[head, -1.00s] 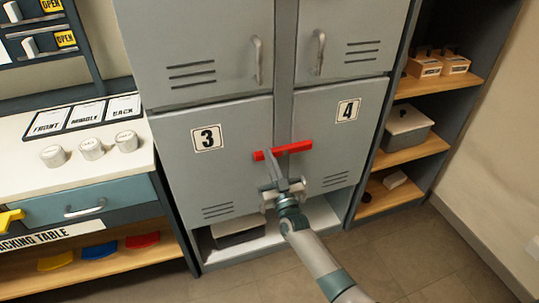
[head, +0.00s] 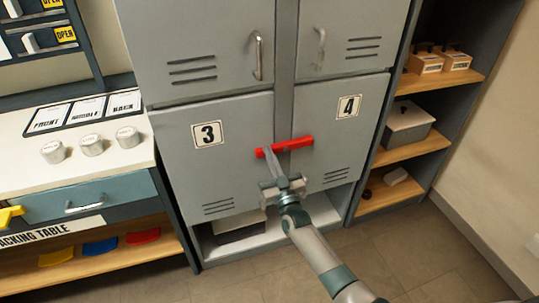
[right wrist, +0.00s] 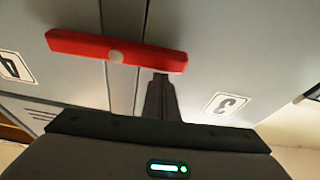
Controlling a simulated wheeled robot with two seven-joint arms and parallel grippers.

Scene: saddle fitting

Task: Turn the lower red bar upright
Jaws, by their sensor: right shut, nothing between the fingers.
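The red bar (head: 292,144) lies nearly level across the seam between locker doors 3 and 4, its right end slightly higher. It also shows in the right wrist view (right wrist: 85,48), with a pale round pivot at its middle. My right gripper (head: 268,152) is shut and empty. Its fingertips are at the bar's left end in the head view. In the right wrist view its fingers (right wrist: 160,82) reach the bar's edge near one end; whether they touch cannot be told. My left gripper is out of view.
Door 3 (head: 235,180) and door 4 (head: 340,130) are closed, with handled doors above. A packing table (head: 110,180) stands left, wooden shelves (head: 412,148) right. The floor (head: 400,255) in front is clear.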

